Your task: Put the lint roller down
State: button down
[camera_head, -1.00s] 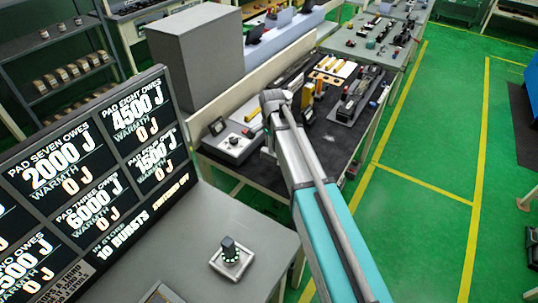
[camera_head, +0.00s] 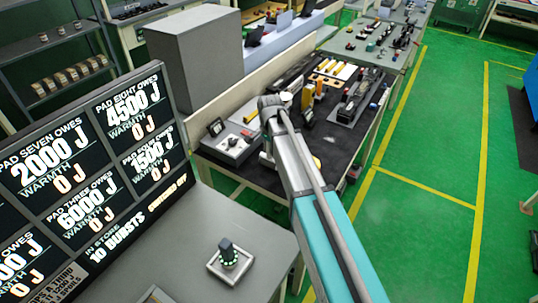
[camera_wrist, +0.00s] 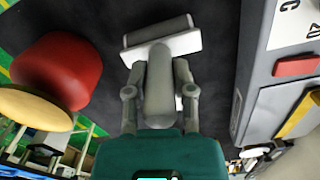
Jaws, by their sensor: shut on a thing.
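In the wrist view, the two fingers of my gripper (camera_wrist: 160,88) are closed around a grey handle. Beyond them is a white crosspiece with a dark grey cylinder, which I take to be the lint roller (camera_wrist: 160,42). The roller lies across the picture over the dark mat (camera_wrist: 215,90); I cannot tell whether it touches the mat. In the head view, my gripper is over the near left part of the black-topped table (camera_head: 345,160). My arm mostly hides the gripper and the roller there.
In the wrist view, a rounded red thing (camera_wrist: 62,72) with a pale yellow disc (camera_wrist: 35,107) is close on the left. A grey device (camera_wrist: 262,85) with a red button is close on the right. In the head view, a grey control box (camera_head: 228,147) stands left of my gripper.

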jog(key=shift+f+b, duration=0.3)
jog(key=shift+f, duration=0.25)
jog(key=shift+f, duration=0.15)
jog(key=shift+c, duration=2.3)
grip_release()
jog(key=shift+r, duration=0.25)
notch_tip(320, 180, up, 12)
jog(key=p, duration=1.2)
jog(key=shift+w, duration=0.1)
